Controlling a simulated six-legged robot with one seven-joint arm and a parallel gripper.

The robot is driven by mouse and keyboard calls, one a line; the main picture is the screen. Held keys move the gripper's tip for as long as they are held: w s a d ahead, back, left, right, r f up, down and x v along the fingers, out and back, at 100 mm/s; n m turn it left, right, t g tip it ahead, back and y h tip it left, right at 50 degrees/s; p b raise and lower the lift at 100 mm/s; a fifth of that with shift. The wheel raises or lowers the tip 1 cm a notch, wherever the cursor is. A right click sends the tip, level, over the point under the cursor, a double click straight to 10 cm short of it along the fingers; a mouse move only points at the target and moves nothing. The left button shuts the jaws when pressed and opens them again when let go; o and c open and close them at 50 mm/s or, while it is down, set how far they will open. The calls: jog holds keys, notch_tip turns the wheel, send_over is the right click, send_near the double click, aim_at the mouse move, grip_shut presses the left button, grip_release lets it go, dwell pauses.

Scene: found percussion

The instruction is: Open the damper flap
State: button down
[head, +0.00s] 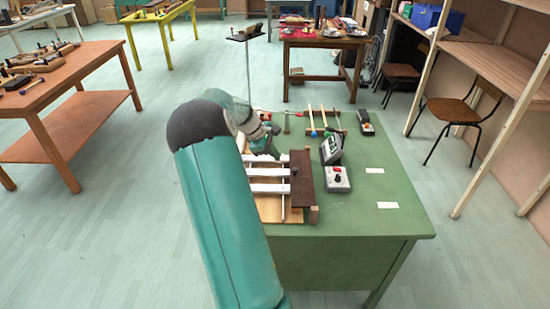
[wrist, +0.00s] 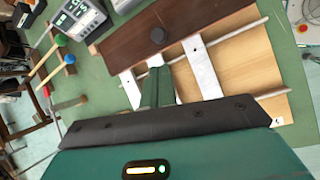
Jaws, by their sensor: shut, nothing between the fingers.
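The damper flap (wrist: 200,28) is a dark brown board with a round black knob (wrist: 157,35) near its edge. It lies across the ends of the white metal bars (wrist: 203,67) on a wooden frame. In the head view the flap (head: 304,182) is on the right side of the instrument. My gripper (wrist: 158,66) is shut and empty, its green fingers pointing at the flap's edge close to the knob. Whether the fingertips touch anything is unclear. In the head view my gripper (head: 277,152) is over the far bars, partly hidden by my arm.
The instrument rests on a green table (head: 350,218). To its right stand a dark meter (head: 331,149) and a grey box with a red button (head: 337,179). Mallets with coloured heads (head: 325,122) lie behind. The table's front right is clear except for white cards (head: 387,205).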

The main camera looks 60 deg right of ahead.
aim_at(292, 173)
jog(key=x, duration=0.8)
jog(key=shift+f, duration=0.2)
jog(key=shift+r, duration=0.15)
jog(key=shift+r+t, duration=0.15)
jog(key=shift+t, duration=0.25)
jog(key=shift+s+d+r+y, duration=0.1)
jog(key=shift+s+r+y, duration=0.1)
jog(key=shift+y, duration=0.2)
